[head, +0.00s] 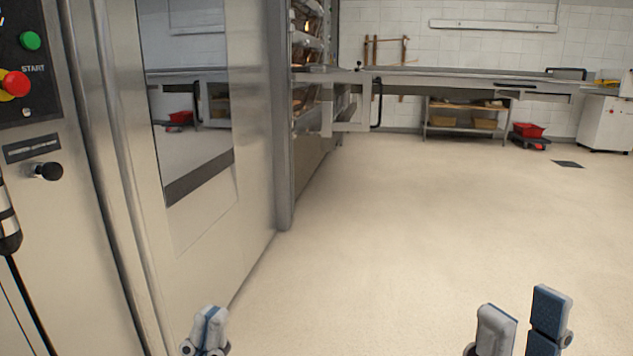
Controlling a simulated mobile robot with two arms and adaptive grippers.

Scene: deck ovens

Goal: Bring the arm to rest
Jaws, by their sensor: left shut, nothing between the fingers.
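My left gripper (210,318) shows at the bottom edge, left of centre, in the head view. Its pale fingertips are together and nothing is held. My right gripper (523,305) shows at the bottom edge, right of centre. Its two blue and pale fingers stand apart with only floor seen between them, so it is open and empty. Both grippers appear over the floor, clear of other things. The rest of both arms is out of view below the frame.
A steel cabinet with a glass door (190,100) stands close on the left, with a green button (30,41) and a red button (15,84). Deck ovens with a steel loader (345,105) stand beyond. The floor (420,230) ahead and right is clear.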

